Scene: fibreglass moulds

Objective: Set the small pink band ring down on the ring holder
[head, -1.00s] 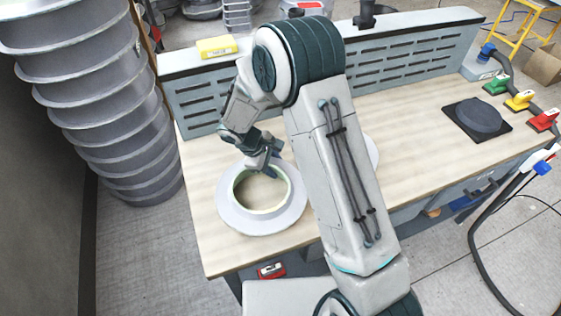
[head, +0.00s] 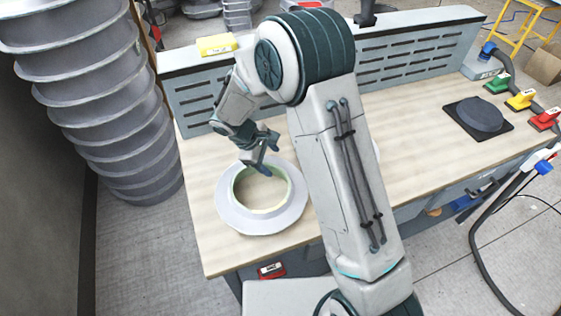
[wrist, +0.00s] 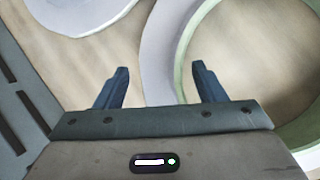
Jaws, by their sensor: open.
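No pink ring shows in either view. A grey flanged ring (head: 228,213) lies flat on the bench, with a pale green band (head: 238,182) around its central opening. In the wrist view the grey flange (wrist: 157,45) and green band (wrist: 183,48) are on the right. My gripper (head: 266,167) is above the far edge of this opening, fingers pointing down.
A pale round piece (wrist: 82,12) lies beside the ring. A slotted panel (head: 420,55) runs along the bench's back, with a yellow box (head: 216,45) on top. A dark disc (head: 479,114) and coloured clamps (head: 520,100) are at right. Bare benchtop (head: 420,120) lies between.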

